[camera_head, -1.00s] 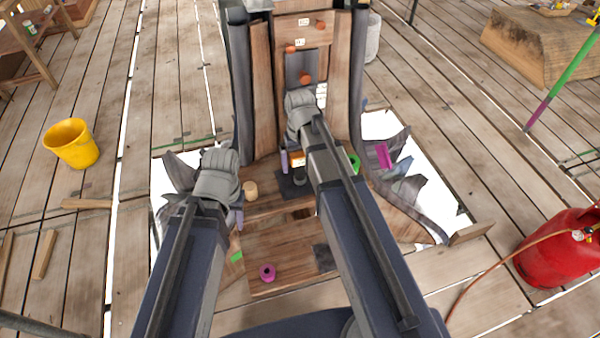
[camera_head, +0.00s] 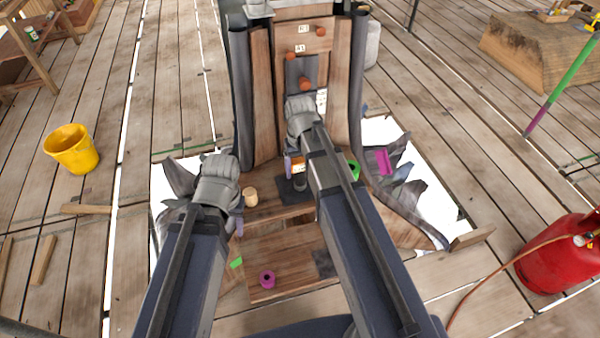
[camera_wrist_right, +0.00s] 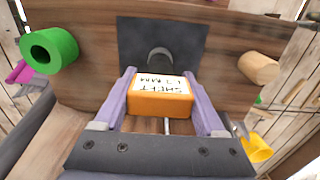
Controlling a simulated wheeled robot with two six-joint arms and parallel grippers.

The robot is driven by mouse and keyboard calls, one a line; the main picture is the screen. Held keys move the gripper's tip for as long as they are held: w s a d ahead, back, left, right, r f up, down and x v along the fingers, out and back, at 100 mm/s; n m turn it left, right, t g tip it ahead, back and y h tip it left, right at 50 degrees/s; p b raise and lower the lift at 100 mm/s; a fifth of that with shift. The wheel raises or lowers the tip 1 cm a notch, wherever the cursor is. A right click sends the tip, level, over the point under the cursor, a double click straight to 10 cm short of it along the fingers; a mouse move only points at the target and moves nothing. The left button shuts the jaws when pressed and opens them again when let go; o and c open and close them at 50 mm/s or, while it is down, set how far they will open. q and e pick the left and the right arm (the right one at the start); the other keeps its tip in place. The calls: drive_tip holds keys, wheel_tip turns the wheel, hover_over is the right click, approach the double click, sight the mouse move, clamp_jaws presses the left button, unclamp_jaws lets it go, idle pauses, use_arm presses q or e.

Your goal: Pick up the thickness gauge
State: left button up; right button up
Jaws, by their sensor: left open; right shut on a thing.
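The thickness gauge is an orange block (camera_wrist_right: 160,102) with a white label of handwritten-looking text reading sheet and a size in mm. My right gripper (camera_wrist_right: 160,78) is shut on it, one purple finger on each side. It stands in front of a dark plate (camera_wrist_right: 190,40) with a grey round peg; whether it touches the plate is unclear. In the head view the gauge (camera_head: 299,166) shows as a small orange patch beside a purple finger, partly hidden by my right arm. My left gripper (camera_head: 238,224) is open at the lower left, its fingers mostly hidden by its wrist.
A wooden peg (camera_head: 250,196), a green ring (camera_head: 354,169) and a magenta ring (camera_head: 267,279) are on the wooden structure. Jagged grey sheet edges (camera_head: 405,185) flank it, with white openings in the floor. A yellow bucket (camera_head: 72,150) and a red gas cylinder (camera_head: 555,255) stand apart.

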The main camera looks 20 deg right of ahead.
clamp_jaws()
drive_tip(key=shift+r, duration=0.15)
wheel_tip(320, 180, up, 10)
drive_tip(key=p, duration=1)
drive_tip(key=shift+f, duration=0.2)
